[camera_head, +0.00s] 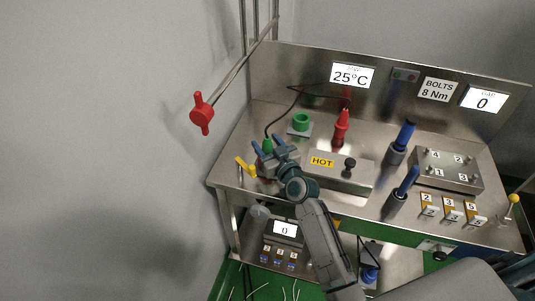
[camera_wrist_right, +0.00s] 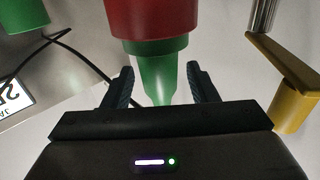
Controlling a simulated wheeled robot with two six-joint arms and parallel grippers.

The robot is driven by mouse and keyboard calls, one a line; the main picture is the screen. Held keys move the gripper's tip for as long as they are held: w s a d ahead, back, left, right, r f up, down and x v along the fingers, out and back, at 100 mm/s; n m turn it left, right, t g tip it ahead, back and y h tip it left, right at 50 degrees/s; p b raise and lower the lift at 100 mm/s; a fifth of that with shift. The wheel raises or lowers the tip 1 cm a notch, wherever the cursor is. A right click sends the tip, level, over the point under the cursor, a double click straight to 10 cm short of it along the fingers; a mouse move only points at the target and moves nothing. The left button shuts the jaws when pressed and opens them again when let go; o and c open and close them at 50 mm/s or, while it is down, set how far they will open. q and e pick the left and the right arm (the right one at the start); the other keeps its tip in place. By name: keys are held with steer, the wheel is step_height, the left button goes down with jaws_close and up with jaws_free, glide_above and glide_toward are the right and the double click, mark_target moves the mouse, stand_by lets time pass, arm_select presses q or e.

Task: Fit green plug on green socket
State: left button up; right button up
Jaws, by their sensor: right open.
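The green plug (camera_head: 267,146) stands at the left front of the steel bench with a black cable at its top. The green socket (camera_head: 301,121) is a ring on a small plate behind and to the right of the plug. It seems to show as a green edge in the wrist view (camera_wrist_right: 25,15). My right gripper (camera_head: 268,148) is open, with its fingers on either side of the plug and gaps visible. My left gripper is out of view.
A yellow lever (camera_head: 244,166) stands close left of my right gripper. A HOT box (camera_head: 340,171) with a black knob is to the right. A red plug (camera_head: 341,128) and blue-handled tools (camera_head: 400,143) stand farther right. The black cable loops behind the plug.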

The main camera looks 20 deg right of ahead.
steer(key=c, duration=1.1)
